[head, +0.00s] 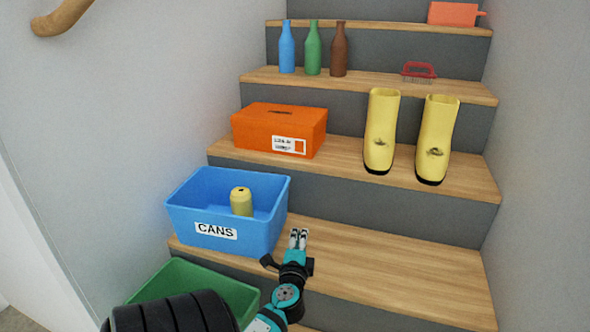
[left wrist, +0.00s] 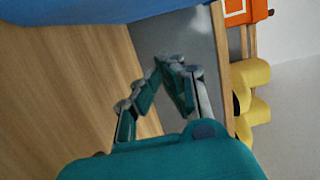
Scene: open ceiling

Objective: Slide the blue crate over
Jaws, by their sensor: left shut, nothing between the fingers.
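The blue crate (head: 190,230) labelled CANS stands upright at the left end of a wooden stair step (head: 400,268). A yellow can (head: 241,201) stands inside it. My left gripper (head: 299,232) is shut and empty just to the right of the crate, above the step. In the head view a small gap seems to lie between them; I cannot tell whether they touch. My right gripper is not in view.
A green crate (head: 220,288) stands lower left. On the step above are an orange box (head: 279,128) and yellow boots (head: 381,130). Bottles (head: 313,50) and a red brush (head: 418,70) stand higher. The crate's step is clear to the right.

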